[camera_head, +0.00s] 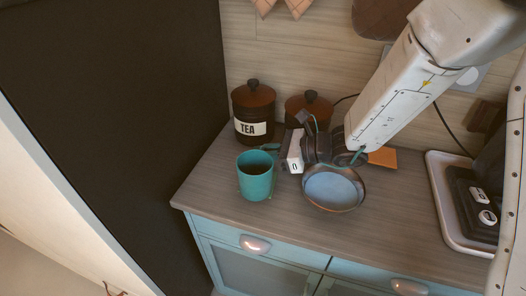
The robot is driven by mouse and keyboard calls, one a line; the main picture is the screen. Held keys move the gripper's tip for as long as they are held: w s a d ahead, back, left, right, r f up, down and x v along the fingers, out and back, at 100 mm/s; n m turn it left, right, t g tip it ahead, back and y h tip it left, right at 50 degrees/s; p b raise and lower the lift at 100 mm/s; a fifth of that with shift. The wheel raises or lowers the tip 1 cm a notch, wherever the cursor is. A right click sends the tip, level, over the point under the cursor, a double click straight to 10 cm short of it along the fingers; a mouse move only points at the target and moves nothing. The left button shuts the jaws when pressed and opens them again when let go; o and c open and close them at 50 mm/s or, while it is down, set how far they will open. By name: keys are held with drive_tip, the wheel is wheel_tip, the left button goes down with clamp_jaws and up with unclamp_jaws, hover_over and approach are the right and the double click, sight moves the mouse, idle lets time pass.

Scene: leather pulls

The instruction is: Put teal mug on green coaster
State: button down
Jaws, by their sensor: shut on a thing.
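The teal mug (256,183) stands upright near the left end of the wooden counter, its open top showing a dark inside. My gripper (271,148) reaches in from the right, with its fingers at the mug's back right rim. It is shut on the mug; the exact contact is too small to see. I cannot make out the green coaster; whether it is hidden under the mug or behind my arm I cannot tell.
A pan (332,189) with a blue-grey inside sits right of the mug. A dark TEA canister (253,112) and another canister (309,106) stand behind. An orange flat piece (383,157) lies further right. A pale tray (447,213) is at far right. The front counter strip is clear.

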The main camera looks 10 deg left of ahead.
drive_tip(key=c, duration=1.5)
unclamp_jaws()
drive_tip(key=shift+f, duration=0.1)
drive_tip(key=w+v, duration=0.1)
drive_tip(key=v, duration=1.1)
drive_tip(key=s+d+r+n+g+h, duration=0.2)
drive_tip(key=s+d+r+n, duration=0.15)
drive_tip(key=s+n, duration=0.2)
drive_tip(key=s+d+r+n+g+h, duration=0.1)
drive_tip(key=s+d+r+n+h, duration=0.2)
drive_tip(key=s, duration=0.4)
drive_tip(key=s+d+r+n+t+h, duration=0.1)
drive_tip(key=s+d+n+h, duration=0.2)
drive_tip(key=d, duration=0.3)
drive_tip(key=s+d+r+n+t+h, duration=0.1)
drive_tip(key=s+d+r+n+h, duration=0.1)
drive_tip(key=d, duration=0.4)
drive_tip(key=s+d+r+n+t+h, duration=0.1)
drive_tip(key=s+d+r+n+h, duration=0.1)
drive_tip(key=s+d+n+h, duration=0.2)
drive_tip(key=shift+s+d+n+t+h, duration=0.3)
drive_tip(key=shift+s+d+n, duration=0.25)
drive_tip(key=shift+s+d, duration=0.4)
